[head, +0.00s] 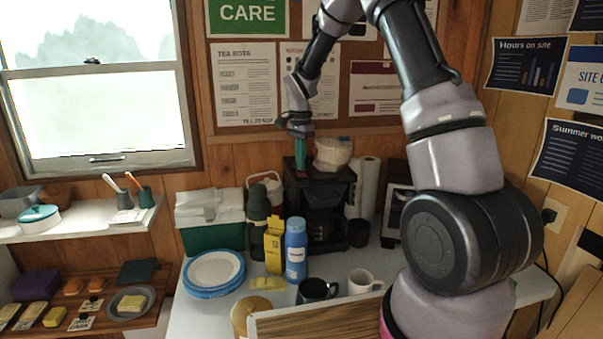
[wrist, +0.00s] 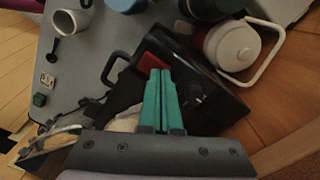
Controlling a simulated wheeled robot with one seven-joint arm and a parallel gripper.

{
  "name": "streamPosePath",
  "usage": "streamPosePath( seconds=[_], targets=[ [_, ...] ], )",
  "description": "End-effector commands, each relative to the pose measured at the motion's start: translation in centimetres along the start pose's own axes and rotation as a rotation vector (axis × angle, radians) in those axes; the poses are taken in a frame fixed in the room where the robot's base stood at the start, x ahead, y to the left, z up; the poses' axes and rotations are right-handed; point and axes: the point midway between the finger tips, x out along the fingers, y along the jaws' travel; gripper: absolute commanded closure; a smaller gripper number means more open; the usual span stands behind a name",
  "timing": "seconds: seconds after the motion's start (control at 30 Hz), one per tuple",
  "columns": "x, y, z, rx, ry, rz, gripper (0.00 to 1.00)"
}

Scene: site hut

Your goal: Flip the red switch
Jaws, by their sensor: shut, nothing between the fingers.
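The red switch (wrist: 149,63) is on top of the black coffee maker (wrist: 218,105). In the head view the switch (head: 302,175) shows as a small red patch just below my fingertips. My gripper (head: 300,166) points down over the coffee maker (head: 322,195). In the wrist view my gripper (wrist: 160,72) has its two green fingers together with nothing between them. Their tips lie right at the switch's edge in the picture and cover part of it. I cannot tell whether they touch it or which way the switch is tilted.
A blue bottle (head: 296,250), a yellow carton (head: 274,245) and a dark green flask (head: 258,215) stand close in front and left of the coffee maker. A paper towel roll (head: 369,185) stands to its right. Mugs (head: 362,283) stand in front.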

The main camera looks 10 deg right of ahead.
Motion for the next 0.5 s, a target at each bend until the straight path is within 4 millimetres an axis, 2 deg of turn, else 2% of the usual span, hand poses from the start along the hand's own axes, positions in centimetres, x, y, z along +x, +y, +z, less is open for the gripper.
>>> streamPosePath(
  seconds=[0.5],
  targets=[
    [-4.3, -0.1, 0.0, 0.000, 0.002, -0.004, 1.00]
  ],
)
